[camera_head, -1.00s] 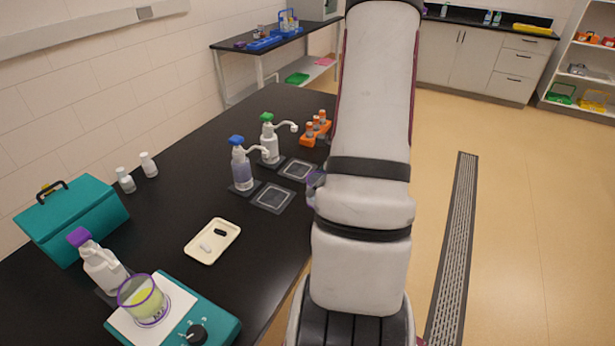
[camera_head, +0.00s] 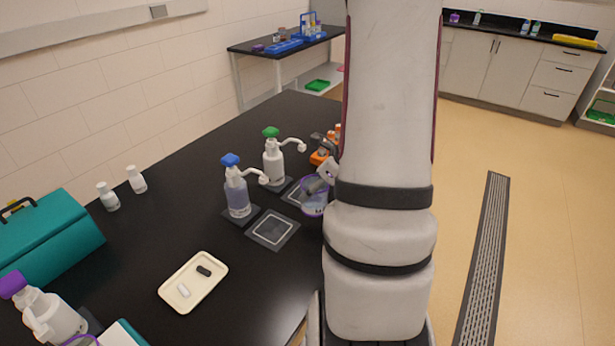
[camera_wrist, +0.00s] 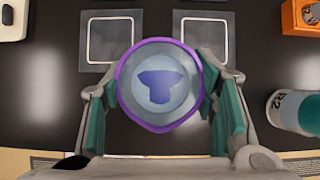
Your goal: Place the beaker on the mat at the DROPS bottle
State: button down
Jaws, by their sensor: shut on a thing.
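My gripper (camera_wrist: 162,110) is shut on a clear beaker (camera_wrist: 158,85) with a purple rim, one finger on each side. A blue shape shows at its base. In the head view the beaker (camera_head: 314,205) is partly behind my arm, beside the far mat (camera_head: 293,192). The near mat (camera_head: 272,229) lies bare by a blue-topped pump bottle (camera_head: 236,192); a green-topped one (camera_head: 273,160) stands by the far mat. I cannot read which is DROPS. In the wrist view, the left mat (camera_wrist: 97,42) and right mat (camera_wrist: 217,35) lie above the beaker, which overlaps their near corners.
An orange rack (camera_wrist: 301,18) is at the upper right of the wrist view. A bottle marked R2 (camera_wrist: 292,112) is right of my gripper. A cream tray (camera_head: 170,294), a teal case (camera_head: 45,245) and a purple-topped bottle (camera_head: 50,318) occupy the near table.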

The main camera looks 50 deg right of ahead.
jog(key=shift+w+d+f+p, duration=0.35)
jog(key=shift+w+d+f, duration=0.4)
jog(key=shift+w+d, duration=0.5)
jog(key=shift+w+d+f+p, duration=0.35)
jog(key=shift+w+d+f, duration=0.35)
jog(key=shift+w+d, duration=0.6)
jog(key=shift+w+d+f+p, duration=0.35)
jog(key=shift+w+d+f, duration=0.5)
jog(key=shift+w, duration=0.65)
jog(key=shift+d, duration=0.1)
jog(key=c, duration=0.6)
grip_release()
jog(key=shift+c, duration=0.2)
